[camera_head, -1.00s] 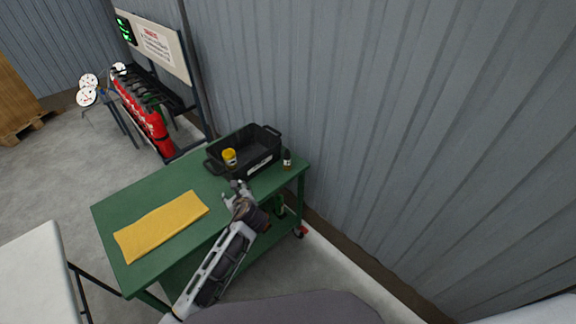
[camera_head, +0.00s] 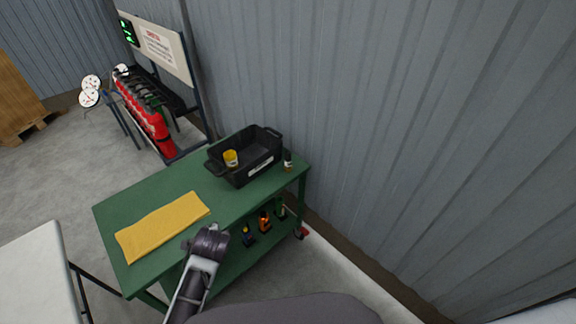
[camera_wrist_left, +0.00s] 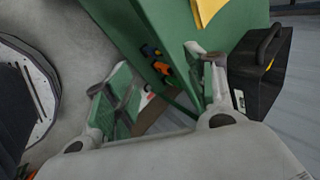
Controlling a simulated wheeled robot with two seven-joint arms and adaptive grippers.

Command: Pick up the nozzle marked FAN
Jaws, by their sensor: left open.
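Several small nozzle-like items stand on the lower shelf of the green cart: one blue and yellow (camera_head: 248,235), one orange (camera_head: 264,221), one green (camera_head: 281,208). A small dark item with a pale band (camera_head: 287,161) stands on the cart top beside the bin. A yellow-topped item (camera_head: 231,158) is in the black bin (camera_head: 262,169). I cannot read FAN on any of them. My left gripper (camera_wrist_left: 162,97) is open and empty in the left wrist view. Behind its fingers are the shelf's orange item (camera_wrist_left: 166,70) and blue item (camera_wrist_left: 150,51). In the head view my wrist hides its fingers.
The green cart (camera_head: 145,197) bears a folded yellow cloth (camera_head: 163,226). A corrugated wall stands close behind the cart. A white table (camera_head: 35,270) is at the lower left. Red extinguishers (camera_head: 150,120) stand on a rack at the back left. Open floor lies left of the cart.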

